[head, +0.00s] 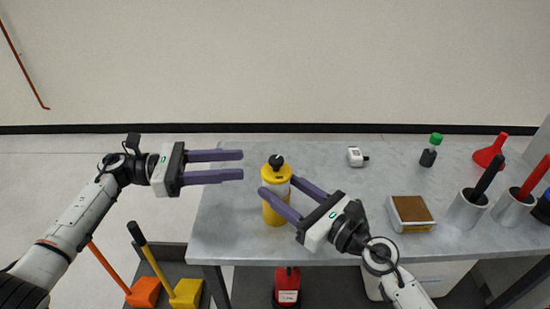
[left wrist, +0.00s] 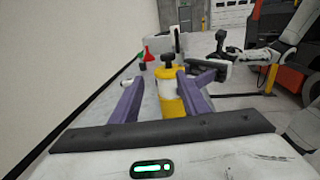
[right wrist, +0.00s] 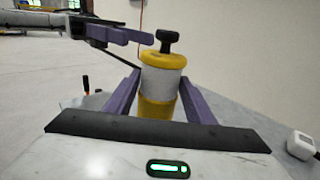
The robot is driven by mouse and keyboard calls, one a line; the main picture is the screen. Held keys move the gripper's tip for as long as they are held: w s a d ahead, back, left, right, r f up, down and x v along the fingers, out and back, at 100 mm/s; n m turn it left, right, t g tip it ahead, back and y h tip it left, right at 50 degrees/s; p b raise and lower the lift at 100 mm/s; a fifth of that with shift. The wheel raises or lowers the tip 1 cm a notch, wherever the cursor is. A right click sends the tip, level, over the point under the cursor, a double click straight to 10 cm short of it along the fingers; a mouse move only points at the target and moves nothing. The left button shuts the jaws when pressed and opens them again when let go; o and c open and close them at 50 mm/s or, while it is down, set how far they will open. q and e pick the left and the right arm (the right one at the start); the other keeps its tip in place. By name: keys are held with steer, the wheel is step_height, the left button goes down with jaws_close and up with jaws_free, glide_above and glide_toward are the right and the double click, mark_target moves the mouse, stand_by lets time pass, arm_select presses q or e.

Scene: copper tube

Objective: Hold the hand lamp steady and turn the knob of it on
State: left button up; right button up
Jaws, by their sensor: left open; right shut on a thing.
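The hand lamp (head: 277,207) is a yellow cylinder with a pale band and a black knob (head: 276,161) on top. It stands upright on the grey table. My right gripper (head: 280,190) is shut on the lamp's body, one finger on each side; the right wrist view shows the lamp (right wrist: 160,84) between its fingers. My left gripper (head: 242,166) is open and empty, left of the lamp at about knob height, fingers pointing toward it. In the left wrist view the knob (left wrist: 167,60) shows beyond and between the open fingers.
The grey table (head: 330,165) also holds a small white device (head: 357,156), a green-capped bottle (head: 430,150), a red funnel (head: 489,152), a brown-topped box (head: 411,213) and holders with black and red handles. The table is clear around the lamp's back and left.

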mark_target(276, 158)
arm_select(q)
steer(key=s+a+r+n+t, duration=0.1)
steer(key=s+r+n+t, duration=0.1)
steer(key=s, duration=0.2)
steer(key=x, duration=1.1)
steer(key=shift+w+d, duration=0.3)
steer(key=shift+w, duration=0.05)
steer(key=c, duration=1)
steer(key=shift+m, duration=0.3)
